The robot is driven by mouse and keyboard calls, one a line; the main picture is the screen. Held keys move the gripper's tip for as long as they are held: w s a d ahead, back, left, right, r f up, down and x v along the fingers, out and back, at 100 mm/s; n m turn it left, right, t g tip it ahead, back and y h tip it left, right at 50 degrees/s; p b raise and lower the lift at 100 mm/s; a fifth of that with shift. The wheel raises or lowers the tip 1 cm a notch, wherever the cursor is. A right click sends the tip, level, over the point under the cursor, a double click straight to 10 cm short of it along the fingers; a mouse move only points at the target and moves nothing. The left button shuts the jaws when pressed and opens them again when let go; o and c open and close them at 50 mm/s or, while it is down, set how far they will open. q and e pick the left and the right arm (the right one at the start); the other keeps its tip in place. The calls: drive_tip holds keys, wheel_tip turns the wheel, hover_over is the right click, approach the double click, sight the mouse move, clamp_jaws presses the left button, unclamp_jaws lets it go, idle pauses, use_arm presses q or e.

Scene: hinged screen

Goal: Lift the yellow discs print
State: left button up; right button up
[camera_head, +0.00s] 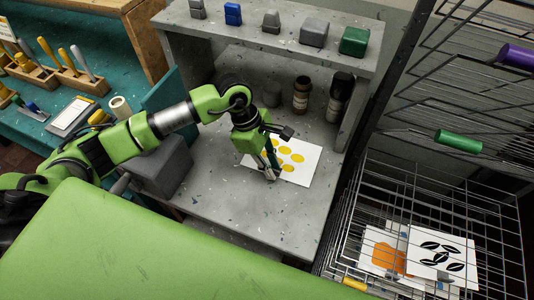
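The yellow discs print (303,165), a white sheet with several yellow circles, lies flat on the grey speckled worktop (235,205). My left gripper (271,172) points down at the sheet's left front part and covers some of it. Its fingertips are at or just above the sheet; I cannot tell whether they touch it. The fingers are small and partly overlapped by the gripper body, so whether they are apart or closed on the sheet's edge is unclear. My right gripper is not in view.
A shelf (290,45) with several small blocks overhangs the worktop's back. Dark bottles (301,95) stand behind the print. A grey block (162,168) is at left. A wire rack (440,195) at right holds an orange print (388,258) and a black leaf print (441,252).

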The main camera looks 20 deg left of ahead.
use_arm(q)
drive_tip(key=shift+w+f, duration=0.25)
drive_tip(key=shift+f, duration=0.15)
clamp_jaws()
drive_tip(key=shift+s+r, duration=0.1)
drive_tip(key=shift+s, duration=0.15)
drive_tip(key=shift+w+r, duration=0.15)
drive_tip(key=shift+r, duration=0.2)
drive_tip(key=shift+r+p, duration=0.8)
drive_tip(key=shift+r, duration=0.85)
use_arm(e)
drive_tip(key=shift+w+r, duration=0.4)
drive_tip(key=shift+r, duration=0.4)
